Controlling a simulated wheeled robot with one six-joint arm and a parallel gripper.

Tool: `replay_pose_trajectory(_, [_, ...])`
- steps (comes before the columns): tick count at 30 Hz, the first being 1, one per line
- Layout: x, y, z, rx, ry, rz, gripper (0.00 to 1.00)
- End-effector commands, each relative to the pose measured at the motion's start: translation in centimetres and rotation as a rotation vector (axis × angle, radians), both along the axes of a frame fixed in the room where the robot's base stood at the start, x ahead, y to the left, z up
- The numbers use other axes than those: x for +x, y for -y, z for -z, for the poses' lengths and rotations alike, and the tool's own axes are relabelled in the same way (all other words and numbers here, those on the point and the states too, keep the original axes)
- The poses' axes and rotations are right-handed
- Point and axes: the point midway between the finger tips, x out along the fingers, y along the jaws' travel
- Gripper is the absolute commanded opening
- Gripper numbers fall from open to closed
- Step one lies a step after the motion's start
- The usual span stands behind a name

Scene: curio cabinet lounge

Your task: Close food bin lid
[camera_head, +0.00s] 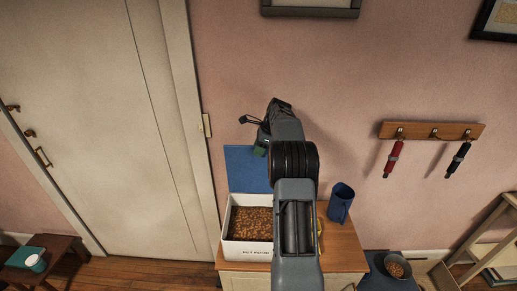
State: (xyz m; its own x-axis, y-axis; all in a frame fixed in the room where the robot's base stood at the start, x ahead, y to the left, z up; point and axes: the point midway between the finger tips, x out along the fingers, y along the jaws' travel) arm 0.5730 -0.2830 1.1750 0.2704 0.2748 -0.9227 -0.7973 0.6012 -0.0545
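The food bin (246,251) is a white box with a "PET FOOD" label, filled with brown kibble (250,222). It stands on a wooden cabinet. Its blue lid (246,169) stands open, upright at the back of the bin near the wall. My gripper (251,135) is above the lid, at its upper right, pointing left. Its two fingertips look spread apart, with nothing seen between them. My arm hides the right part of the lid and bin. Whether a fingertip touches the lid is unclear.
A blue scoop or cup (341,203) stands on the cabinet top (343,257) right of my arm. A wall rack (431,131) holds a red and a black item. A kibble bowl (397,266) is low at right. A door (105,115) and small table (50,251) are left.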

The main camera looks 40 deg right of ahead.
Motion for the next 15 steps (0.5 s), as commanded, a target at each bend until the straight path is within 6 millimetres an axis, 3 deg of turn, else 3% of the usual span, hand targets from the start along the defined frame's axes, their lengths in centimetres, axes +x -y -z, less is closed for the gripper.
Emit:
replay_pose_trajectory(10, [0.07, -0.09, 0.28, 0.0, 0.0, 0.0, 0.38])
replay_pose_trajectory(15, [0.07, -0.07, 0.26, 0.0, 0.0, 0.0, 0.23])
